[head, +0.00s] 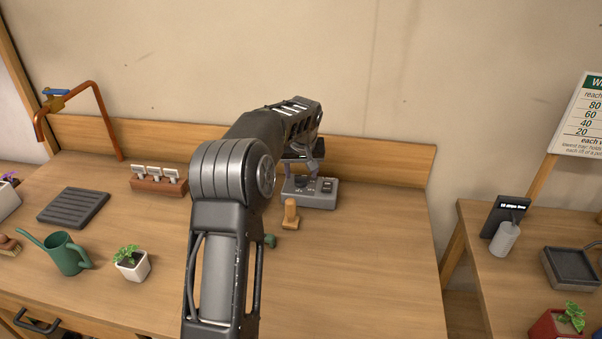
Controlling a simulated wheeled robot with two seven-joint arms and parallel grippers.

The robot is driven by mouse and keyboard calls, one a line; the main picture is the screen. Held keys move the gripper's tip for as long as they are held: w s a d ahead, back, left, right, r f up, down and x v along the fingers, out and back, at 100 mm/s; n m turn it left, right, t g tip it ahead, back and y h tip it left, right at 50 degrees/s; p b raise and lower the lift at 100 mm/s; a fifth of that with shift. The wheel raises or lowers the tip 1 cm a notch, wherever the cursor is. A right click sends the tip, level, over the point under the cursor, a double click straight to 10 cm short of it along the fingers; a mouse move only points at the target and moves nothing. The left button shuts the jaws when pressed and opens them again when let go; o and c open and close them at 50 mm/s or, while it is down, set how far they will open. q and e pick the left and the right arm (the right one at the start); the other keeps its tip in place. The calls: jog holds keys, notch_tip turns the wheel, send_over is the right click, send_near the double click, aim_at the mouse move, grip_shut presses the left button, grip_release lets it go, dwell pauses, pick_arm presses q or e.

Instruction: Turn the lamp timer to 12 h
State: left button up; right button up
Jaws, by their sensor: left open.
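A small grey box with dark controls on its top, which looks like the lamp timer (322,200), stands near the back of the wooden bench. Its markings and dial setting are too small to read. My left gripper (312,167) is over the box's back left part, with its fingers pointing down. It is open, and I see nothing held between the fingers. I cannot tell whether a finger touches the box. My arm hides the area to the left of the box. My right gripper is out of view.
A wooden peg-like object (290,214) stands just in front of the box, with a small green item (270,241) nearby. A green watering can (66,254), potted plant (131,264), dark tray (73,207) and label holder (158,182) are at left. The bench's front right is clear.

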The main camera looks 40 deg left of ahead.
aim_at(301, 180)
pick_arm(q)
jog(key=shift+x, duration=1.25)
jog(key=shift+c, duration=0.2)
grip_shut()
